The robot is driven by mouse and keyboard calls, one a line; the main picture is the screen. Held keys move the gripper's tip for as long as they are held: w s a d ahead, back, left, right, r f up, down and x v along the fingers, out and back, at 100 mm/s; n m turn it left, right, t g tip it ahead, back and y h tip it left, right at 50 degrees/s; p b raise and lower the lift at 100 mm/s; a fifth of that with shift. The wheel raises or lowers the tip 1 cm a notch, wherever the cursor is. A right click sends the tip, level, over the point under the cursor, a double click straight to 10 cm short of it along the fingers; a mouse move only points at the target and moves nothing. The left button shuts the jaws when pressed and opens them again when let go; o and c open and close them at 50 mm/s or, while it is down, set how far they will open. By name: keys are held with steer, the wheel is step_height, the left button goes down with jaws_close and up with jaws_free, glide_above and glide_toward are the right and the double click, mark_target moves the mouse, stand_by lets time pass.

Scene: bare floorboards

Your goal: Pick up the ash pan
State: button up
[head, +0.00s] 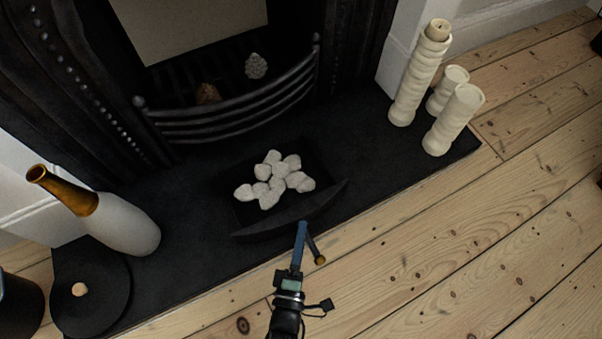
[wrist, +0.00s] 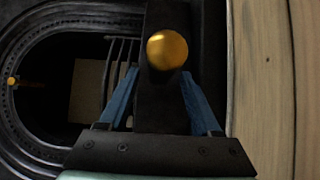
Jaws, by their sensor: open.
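The ash pan (head: 287,223) is a low black tray with a curved front, sitting on the dark hearth and holding several white stones (head: 270,182). A dark handle with a brass knob (head: 320,260) sticks out from its front. My gripper (head: 303,225) is at the pan's front edge, beside the handle. In the wrist view the brass knob (wrist: 167,50) and dark handle lie between the blue fingers of my gripper (wrist: 160,72). The fingers are apart, one on each side of the handle. Whether they touch it cannot be told.
A fireplace with a curved black grate (head: 240,122) stands behind the pan. Cream candle pillars (head: 412,85) stand at the hearth's right end. A white and amber vase (head: 125,225) and a round black plate (head: 95,300) are at left. Floorboards in front are clear.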

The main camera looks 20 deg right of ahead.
steer(key=shift+w, duration=0.15)
steer(key=shift+c, duration=0.3)
jaws_close()
stand_by(1.1)
steer(key=shift+d+r, duration=0.1)
steer(key=shift+r, duration=0.1)
